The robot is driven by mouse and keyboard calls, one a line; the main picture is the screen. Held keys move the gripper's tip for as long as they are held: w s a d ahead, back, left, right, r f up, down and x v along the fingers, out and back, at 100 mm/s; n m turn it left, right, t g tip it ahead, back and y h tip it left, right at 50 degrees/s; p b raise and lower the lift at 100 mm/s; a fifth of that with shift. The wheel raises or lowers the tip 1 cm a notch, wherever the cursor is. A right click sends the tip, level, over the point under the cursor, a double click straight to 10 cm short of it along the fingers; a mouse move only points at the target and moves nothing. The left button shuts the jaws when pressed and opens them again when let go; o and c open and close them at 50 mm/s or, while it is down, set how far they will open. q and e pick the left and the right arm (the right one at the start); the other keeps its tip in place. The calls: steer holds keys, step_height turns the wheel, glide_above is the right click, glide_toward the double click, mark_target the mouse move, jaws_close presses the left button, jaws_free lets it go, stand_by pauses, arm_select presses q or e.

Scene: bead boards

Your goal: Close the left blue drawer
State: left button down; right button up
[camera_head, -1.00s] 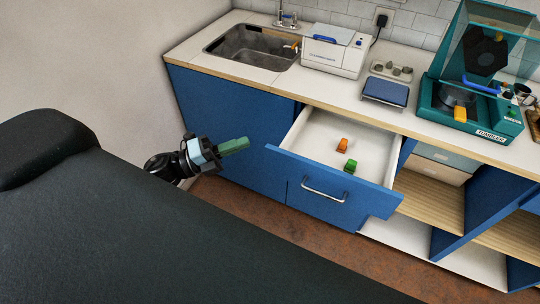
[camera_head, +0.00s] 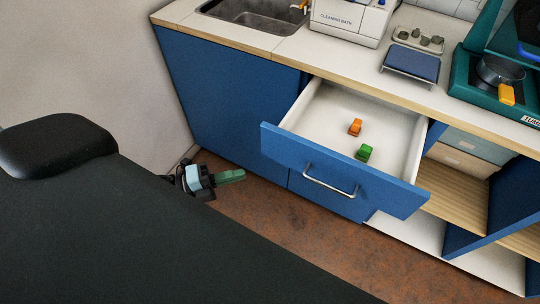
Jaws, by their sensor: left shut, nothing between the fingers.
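The left blue drawer (camera_head: 285,153) is pulled well out from the counter front. Its white inside holds an orange piece (camera_head: 355,127) and a green piece (camera_head: 364,153). A curved metal handle (camera_head: 330,187) is on its front panel. My left gripper (camera_head: 240,175), with green fingers, is shut and empty. In the picture it is left of the drawer front and lower than its left corner, apart from it. My right gripper is not in view.
A blue cabinet door (camera_head: 215,110) stands left of the drawer, under the sink (camera_head: 255,14). Open shelves (camera_head: 455,185) lie to the right. The countertop (camera_head: 340,72) carries a cleaning bath (camera_head: 350,20), a blue scale (camera_head: 411,63) and a teal tumbler (camera_head: 480,85). The brown floor before the drawer is clear.

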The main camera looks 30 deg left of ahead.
arm_select(q)
steer(key=x, duration=0.3)
steer(key=w+a+p+x, duration=0.1)
steer(key=x, duration=0.5)
steer(key=shift+w+a, duration=0.1)
steer(key=shift+w, duration=0.8)
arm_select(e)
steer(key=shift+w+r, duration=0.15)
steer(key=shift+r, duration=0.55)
